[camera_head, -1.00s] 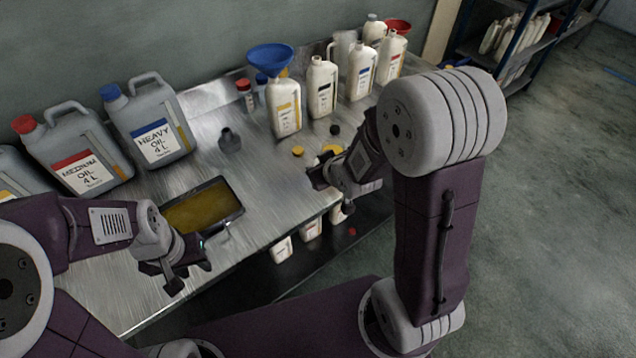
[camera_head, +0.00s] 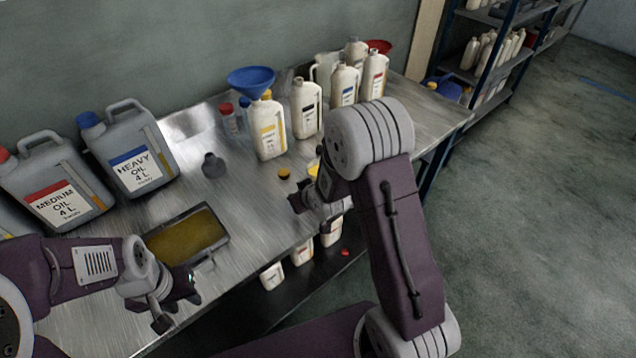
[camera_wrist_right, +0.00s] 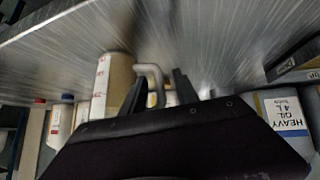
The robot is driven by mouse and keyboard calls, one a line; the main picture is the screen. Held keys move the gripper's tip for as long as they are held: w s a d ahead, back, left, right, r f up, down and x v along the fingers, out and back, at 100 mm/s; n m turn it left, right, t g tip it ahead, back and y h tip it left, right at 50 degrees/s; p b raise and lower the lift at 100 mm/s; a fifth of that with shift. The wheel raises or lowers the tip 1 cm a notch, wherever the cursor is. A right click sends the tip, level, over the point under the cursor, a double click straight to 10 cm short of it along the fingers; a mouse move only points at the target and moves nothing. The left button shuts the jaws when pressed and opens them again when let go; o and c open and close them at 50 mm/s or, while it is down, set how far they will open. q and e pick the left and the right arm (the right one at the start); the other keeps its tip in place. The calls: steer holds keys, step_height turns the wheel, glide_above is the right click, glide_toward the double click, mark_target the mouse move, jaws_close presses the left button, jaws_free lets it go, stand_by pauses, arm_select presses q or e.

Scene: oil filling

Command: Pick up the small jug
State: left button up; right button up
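The small jug (camera_wrist_right: 114,82) shows in the right wrist view as a pale cylinder with reddish marks and a pale side handle (camera_wrist_right: 151,78). My right gripper (camera_wrist_right: 160,88) is open, with its two dark fingers on either side of the handle; I cannot tell whether they touch it. In the head view my right gripper (camera_head: 303,201) is over the table's front edge. A yellow patch (camera_head: 313,169) behind it, perhaps the jug's contents, is mostly hidden. My left gripper (camera_head: 178,308) is open and empty in front of the oil tray.
The dark tray (camera_head: 222,214) of yellow oil lies on the metal table (camera_head: 140,205). Grey canisters (camera_head: 128,150) stand at the left. Several white bottles (camera_head: 269,122), one with a blue funnel (camera_head: 250,80), stand behind my right gripper. A yellow cap (camera_head: 284,174) lies near it.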

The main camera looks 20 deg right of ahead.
steer(key=shift+w+f, duration=0.3)
steer(key=shift+s+r, duration=0.1)
jaws_close()
stand_by(1.1)
